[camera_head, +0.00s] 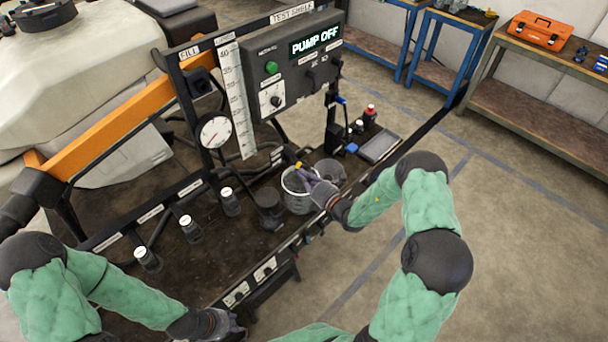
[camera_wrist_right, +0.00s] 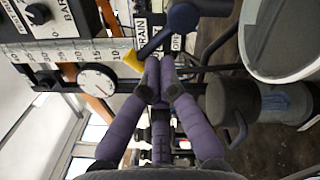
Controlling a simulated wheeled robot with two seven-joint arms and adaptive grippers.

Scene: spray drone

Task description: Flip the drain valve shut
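The drain valve's lever (camera_wrist_right: 163,36) shows in the right wrist view as a dark bar with a yellow tip (camera_wrist_right: 132,60), slanting across the DRAIN label (camera_wrist_right: 142,32) and in front of an OPEN label. In the head view, the yellow tip (camera_head: 299,165) is just above the clear bucket (camera_head: 297,203). My right gripper's (camera_wrist_right: 158,62) purple fingers are drawn together, their tips right beside the lever; I cannot tell if they touch it. The right gripper also shows in the head view (camera_head: 309,176). My left gripper (camera_head: 230,326) is low at the bottom edge, its fingers unclear.
A control panel (camera_head: 300,72) reads PUMP OFF. A pressure gauge (camera_head: 214,132) and a level scale (camera_head: 238,100) stand left of the valve. A second clear container (camera_head: 331,171), a grey tray (camera_head: 380,147) and small bottles are close by on the right. Open floor lies beyond.

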